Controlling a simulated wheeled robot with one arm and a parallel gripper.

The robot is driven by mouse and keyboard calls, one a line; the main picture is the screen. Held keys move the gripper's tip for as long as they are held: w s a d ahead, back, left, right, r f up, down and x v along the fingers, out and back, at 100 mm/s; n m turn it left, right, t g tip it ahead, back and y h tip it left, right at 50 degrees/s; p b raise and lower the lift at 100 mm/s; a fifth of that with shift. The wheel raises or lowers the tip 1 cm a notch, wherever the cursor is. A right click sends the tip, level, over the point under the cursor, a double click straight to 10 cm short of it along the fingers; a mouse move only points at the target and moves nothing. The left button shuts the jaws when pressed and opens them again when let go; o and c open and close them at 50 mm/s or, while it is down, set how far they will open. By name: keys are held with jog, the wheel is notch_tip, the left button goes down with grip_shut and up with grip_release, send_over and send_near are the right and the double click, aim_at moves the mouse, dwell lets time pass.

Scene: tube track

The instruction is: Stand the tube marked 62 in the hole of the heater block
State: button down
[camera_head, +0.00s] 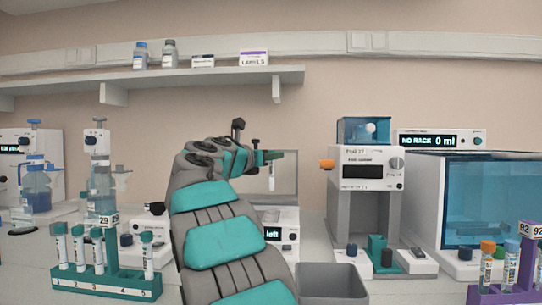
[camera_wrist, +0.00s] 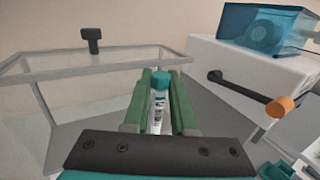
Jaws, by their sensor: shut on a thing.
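My gripper (camera_head: 268,156) is raised near the middle of the head view, in front of the glass-sided instrument. It is shut on a tube (camera_wrist: 160,100) with a teal cap, seen between the green fingers in the wrist view. In the head view the tube (camera_head: 271,177) hangs below the fingers, roughly upright and clear of the bench. Its marking is too small to read, so I cannot tell whether it is 62. I cannot pick out the heater block with certainty in either view.
A teal rack (camera_head: 108,282) marked 29 holds several tubes at left. A purple rack (camera_head: 520,297) marked 92 is at right. A scanner (camera_head: 368,160) with an orange knob stands right of my gripper. A grey bin (camera_head: 332,270) is in front. A glass-sided instrument (camera_wrist: 100,60) is close behind.

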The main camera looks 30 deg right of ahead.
aim_at(270, 184)
jog(key=shift+w+d+f, duration=0.1)
jog(key=shift+d+f, duration=0.2)
jog(key=shift+f, duration=0.3)
jog(key=shift+f+b, duration=0.4)
jog(key=shift+f, duration=0.4)
jog(key=f+b, duration=0.2)
jog(key=shift+a+b, duration=0.1)
jog(key=shift+b, duration=0.2)
jog(key=shift+r+p, duration=0.2)
jog(key=shift+p, duration=0.15)
jog(key=shift+f+p, duration=0.35)
jog(key=shift+p, duration=0.65)
jog(key=shift+f, duration=0.45)
jog(key=shift+f, duration=0.3)
jog(key=shift+f, duration=0.6)
